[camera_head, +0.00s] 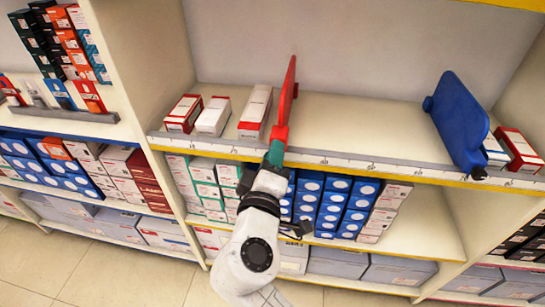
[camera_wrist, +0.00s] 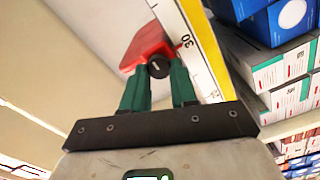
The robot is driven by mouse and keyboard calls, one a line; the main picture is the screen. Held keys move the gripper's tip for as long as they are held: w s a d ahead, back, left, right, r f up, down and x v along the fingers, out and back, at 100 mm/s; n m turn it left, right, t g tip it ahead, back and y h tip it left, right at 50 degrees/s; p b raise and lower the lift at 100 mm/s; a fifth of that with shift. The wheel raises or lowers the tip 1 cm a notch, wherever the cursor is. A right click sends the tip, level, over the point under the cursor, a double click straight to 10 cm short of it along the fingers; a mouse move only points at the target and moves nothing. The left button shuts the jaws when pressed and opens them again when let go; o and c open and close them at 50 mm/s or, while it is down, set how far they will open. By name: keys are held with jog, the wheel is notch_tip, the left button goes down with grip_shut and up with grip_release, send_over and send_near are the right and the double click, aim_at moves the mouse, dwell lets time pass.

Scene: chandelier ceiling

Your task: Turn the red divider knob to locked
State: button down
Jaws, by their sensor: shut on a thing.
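The red divider (camera_head: 289,90) stands upright on the shelf, seen nearly edge-on in the head view. In the wrist view the red divider (camera_wrist: 148,42) shows beyond my fingers, with its dark round knob (camera_wrist: 158,67) bearing a short pale mark at the shelf's front edge. My gripper (camera_head: 277,150) reaches up to the divider's front end. In the wrist view my gripper's (camera_wrist: 160,78) two green fingers are shut on the knob, one on each side. My fingers hide the knob in the head view. I cannot tell which setting its mark shows.
White and red boxes (camera_head: 213,116) stand left of the divider. A blue divider (camera_head: 456,122) leans at the right beside more boxes (camera_head: 516,149). The shelf (camera_head: 365,125) is bare between the dividers. A scale strip (camera_wrist: 192,45) and yellow edge run along the shelf front.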

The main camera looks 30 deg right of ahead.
jog(key=c, duration=0.9)
grip_release()
jog(key=v, duration=1)
jog(key=shift+s+a+p, duration=0.25)
jog(key=shift+s+p, duration=0.05)
jog(key=shift+p, duration=0.05)
jog(key=s+d+f+m+g+y, duration=0.2)
jog(key=s+d+f+g, duration=0.15)
jog(key=d+f, duration=0.4)
jog(key=s+d+f+m+g+y, duration=0.1)
jog(key=s+d+f+m+g, duration=0.15)
jog(key=d+f+g, duration=0.5)
jog(key=s+f+m+g+y, duration=0.25)
jog(key=s+f+y, duration=0.45)
jog(key=s+f, duration=0.6)
jog(key=r+p, duration=0.5)
jog(key=r, duration=0.1)
jog(key=s+r+p, duration=0.1)
jog(key=r+p, duration=1.1)
jog(key=shift+s+r, duration=0.1)
jog(key=shift+s, duration=0.2)
